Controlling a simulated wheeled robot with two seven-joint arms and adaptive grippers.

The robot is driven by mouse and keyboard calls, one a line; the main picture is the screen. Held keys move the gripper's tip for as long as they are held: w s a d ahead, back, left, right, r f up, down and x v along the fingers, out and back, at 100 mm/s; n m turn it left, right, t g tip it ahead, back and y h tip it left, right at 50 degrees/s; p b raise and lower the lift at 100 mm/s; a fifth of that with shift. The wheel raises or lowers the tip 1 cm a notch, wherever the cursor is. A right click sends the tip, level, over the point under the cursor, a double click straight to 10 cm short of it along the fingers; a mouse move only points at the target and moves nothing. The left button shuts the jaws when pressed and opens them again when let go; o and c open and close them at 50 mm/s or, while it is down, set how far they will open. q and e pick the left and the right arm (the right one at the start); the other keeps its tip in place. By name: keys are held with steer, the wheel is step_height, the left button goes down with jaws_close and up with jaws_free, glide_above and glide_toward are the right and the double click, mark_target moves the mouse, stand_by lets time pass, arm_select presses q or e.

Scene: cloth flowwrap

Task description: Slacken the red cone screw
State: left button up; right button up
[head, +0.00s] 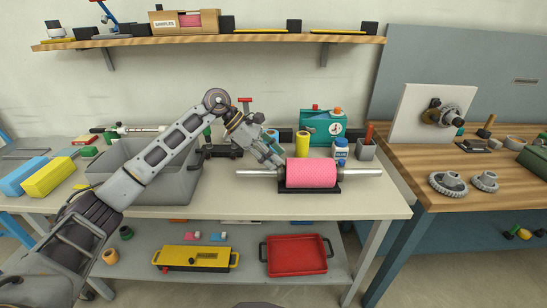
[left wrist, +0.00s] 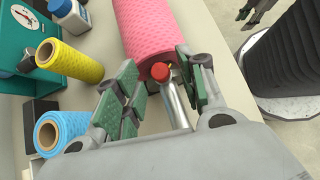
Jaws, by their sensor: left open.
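The pink textured roll (head: 312,172) lies on a metal shaft (head: 352,173) in a black cradle on the bench. The red cone screw (left wrist: 160,71) shows in the left wrist view as a small red knob at the roll's near end, beside the shaft. In the head view I cannot make it out near my gripper. My left gripper (head: 275,158) is open at the left end of the roll. In the left wrist view its green-padded fingers (left wrist: 158,75) stand on either side of the red knob, with gaps visible; I cannot tell whether either touches it.
A yellow roll (head: 303,145), a teal scale (head: 322,125), a blue-labelled bottle (head: 340,152) and a grey cup (head: 366,149) stand behind the pink roll. A blue roll (left wrist: 62,132) is near my left fingers. A grey bin (head: 125,185) is at left. The front bench edge is clear.

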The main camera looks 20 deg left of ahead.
arm_select(q)
steer(key=shift+d+f, duration=0.15)
jaws_close()
